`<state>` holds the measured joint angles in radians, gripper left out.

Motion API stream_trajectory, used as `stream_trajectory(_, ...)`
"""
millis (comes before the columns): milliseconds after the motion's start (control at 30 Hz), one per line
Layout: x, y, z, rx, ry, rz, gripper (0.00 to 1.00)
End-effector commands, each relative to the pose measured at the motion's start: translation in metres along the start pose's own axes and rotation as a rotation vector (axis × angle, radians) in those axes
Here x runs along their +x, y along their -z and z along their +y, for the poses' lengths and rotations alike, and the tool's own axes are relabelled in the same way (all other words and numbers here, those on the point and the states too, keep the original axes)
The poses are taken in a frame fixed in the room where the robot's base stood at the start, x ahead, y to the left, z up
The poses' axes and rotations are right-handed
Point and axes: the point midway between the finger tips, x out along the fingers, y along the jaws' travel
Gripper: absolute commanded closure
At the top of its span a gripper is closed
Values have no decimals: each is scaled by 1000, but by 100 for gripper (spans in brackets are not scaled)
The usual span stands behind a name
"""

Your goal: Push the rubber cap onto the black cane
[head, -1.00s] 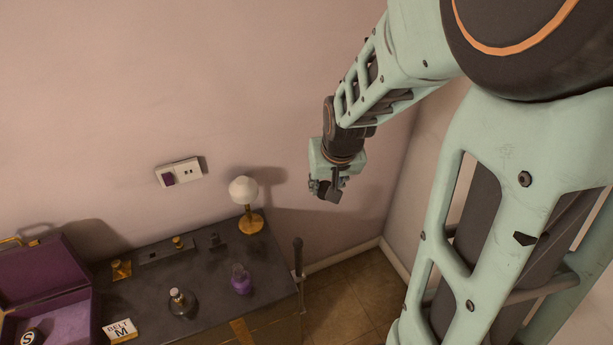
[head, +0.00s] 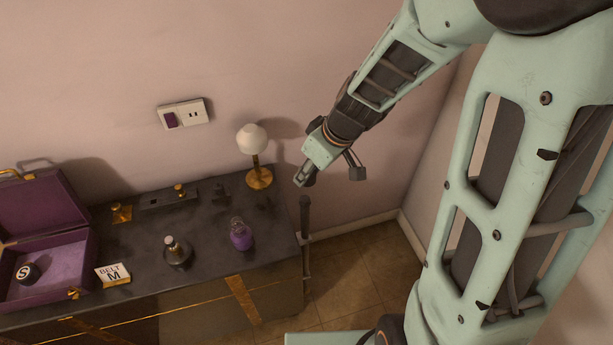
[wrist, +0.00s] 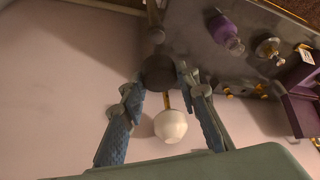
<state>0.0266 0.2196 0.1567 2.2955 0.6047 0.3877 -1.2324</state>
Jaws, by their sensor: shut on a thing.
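The black cane (head: 305,222) stands upright off the right end of the dark table, its dark top end uppermost. In the wrist view, the cane (wrist: 154,18) shows at the top, its end pointing toward my gripper. My gripper (head: 304,180) is a little above the cane's top in the head view. In the wrist view, my gripper (wrist: 162,88) is shut on a dark round piece, the rubber cap (wrist: 158,72), between its fingertips. A small gap shows between cap and cane in that picture. The cap is hard to make out in the head view.
A gold lamp with a white shade (head: 252,140) stands close left of my gripper on the dark table (head: 215,262). A purple bottle (head: 241,235), a round clear bottle (head: 177,250), a "BELT M" card (head: 113,274) and an open purple case (head: 75,245) are further left.

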Motion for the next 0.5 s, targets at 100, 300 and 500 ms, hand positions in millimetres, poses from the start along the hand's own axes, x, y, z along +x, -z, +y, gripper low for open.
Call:
stream_trajectory(100,7,2,-5,-40,15,0,84)
stream_trajectory(300,6,2,-5,-44,17,0,84)
stream_trajectory(500,7,2,-5,-42,16,0,84)
